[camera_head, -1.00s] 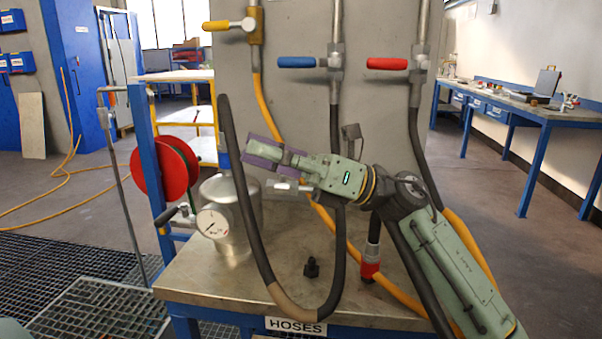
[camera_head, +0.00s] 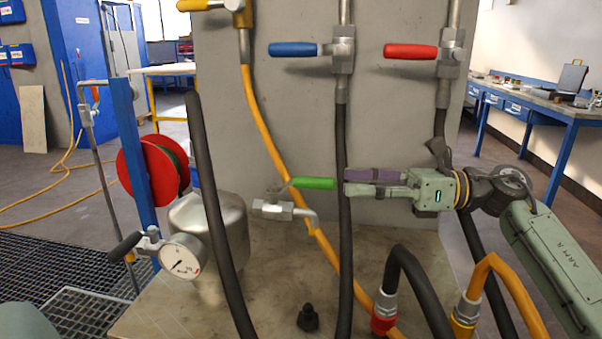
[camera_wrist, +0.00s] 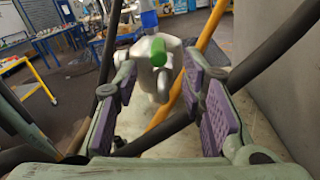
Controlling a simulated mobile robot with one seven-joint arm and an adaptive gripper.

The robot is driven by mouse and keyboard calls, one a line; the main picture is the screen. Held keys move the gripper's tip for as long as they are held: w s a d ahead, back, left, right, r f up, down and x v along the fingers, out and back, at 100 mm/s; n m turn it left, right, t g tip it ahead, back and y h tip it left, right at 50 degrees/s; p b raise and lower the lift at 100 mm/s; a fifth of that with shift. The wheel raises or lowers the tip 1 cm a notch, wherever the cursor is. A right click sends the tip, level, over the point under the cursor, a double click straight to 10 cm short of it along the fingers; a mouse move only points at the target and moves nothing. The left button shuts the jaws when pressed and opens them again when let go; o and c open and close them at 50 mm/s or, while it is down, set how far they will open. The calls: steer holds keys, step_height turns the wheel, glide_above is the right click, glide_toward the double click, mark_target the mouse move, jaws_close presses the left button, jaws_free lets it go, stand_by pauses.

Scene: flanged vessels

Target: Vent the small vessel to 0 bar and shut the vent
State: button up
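The small vessel (camera_head: 232,222) is a silver, rounded can on the left of the bench. Its round white gauge (camera_head: 182,258) faces me; the needle points to the lower left, but the exact reading is too small to tell. A small silver valve (camera_head: 274,208) beside it has a green lever (camera_head: 313,183) pointing right, roughly parallel to its outlet pipe. My gripper (camera_head: 347,183) points left, just right of the lever's free end. In the wrist view the purple-padded fingers (camera_wrist: 160,80) are apart and empty, with the green lever end (camera_wrist: 157,51) ahead between them.
Yellow (camera_head: 205,5), blue (camera_head: 294,50) and red (camera_head: 411,51) valve handles sit above. Hose couplings (camera_head: 385,312) and a black fitting (camera_head: 308,318) stand at the front.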

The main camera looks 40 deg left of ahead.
mark_target(296, 183)
steer(key=p+x, duration=0.2)
steer(key=x, duration=0.9)
steer(key=shift+d, duration=0.1)
steer(key=shift+c, duration=0.4)
jaws_close()
